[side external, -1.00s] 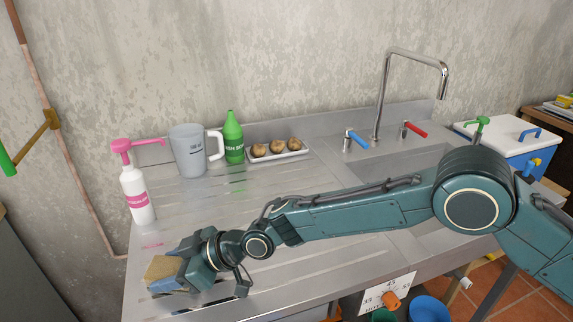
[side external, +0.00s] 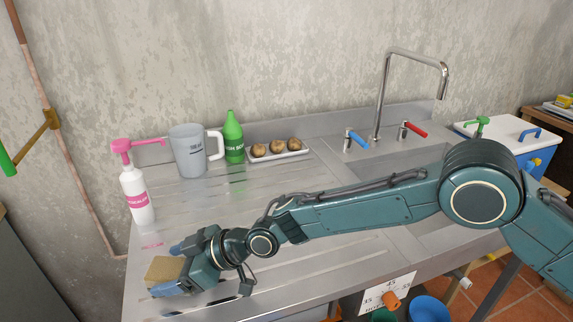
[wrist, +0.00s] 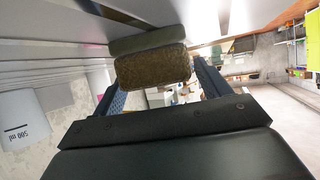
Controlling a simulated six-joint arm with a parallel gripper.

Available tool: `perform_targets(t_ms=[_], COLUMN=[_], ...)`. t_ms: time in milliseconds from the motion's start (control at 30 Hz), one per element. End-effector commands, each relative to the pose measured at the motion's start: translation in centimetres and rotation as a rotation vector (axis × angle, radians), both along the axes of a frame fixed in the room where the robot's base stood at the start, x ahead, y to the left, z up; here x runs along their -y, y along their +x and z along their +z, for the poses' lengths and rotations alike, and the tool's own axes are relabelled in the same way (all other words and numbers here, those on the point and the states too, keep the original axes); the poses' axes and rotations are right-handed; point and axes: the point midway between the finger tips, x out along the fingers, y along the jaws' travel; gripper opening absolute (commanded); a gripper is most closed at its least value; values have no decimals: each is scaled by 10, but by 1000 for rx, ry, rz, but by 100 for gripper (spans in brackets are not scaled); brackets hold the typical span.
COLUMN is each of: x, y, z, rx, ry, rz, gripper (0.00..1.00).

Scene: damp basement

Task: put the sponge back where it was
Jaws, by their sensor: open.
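The sponge (side external: 163,269), a tan block, is at the front left of the steel drainboard. In the wrist view the sponge (wrist: 153,70) looks dark brown, with a grey-green layer along one side. My gripper (side external: 172,271) is low over the drainboard with its jaws open, one finger on each side of the sponge. In the wrist view the fingers of my gripper (wrist: 155,78) also flank it. I cannot tell whether either finger touches it or whether its underside rests on the steel.
A pink-topped pump bottle (side external: 136,194), grey measuring jug (side external: 187,152), green bottle (side external: 233,140) and tray (side external: 262,159) of round brown items stand behind. The tap (side external: 381,100) and basin are to the right. The middle of the ribbed drainboard (side external: 225,205) is clear.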

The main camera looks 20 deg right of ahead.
Motion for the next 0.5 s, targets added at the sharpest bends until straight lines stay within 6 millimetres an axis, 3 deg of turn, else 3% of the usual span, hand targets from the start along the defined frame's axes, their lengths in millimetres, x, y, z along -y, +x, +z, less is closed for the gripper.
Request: perform_targets(t_ms=[500], x=[44], y=[-18], z=[26], rx=[0], ry=[0], rz=[-1], gripper=[76])
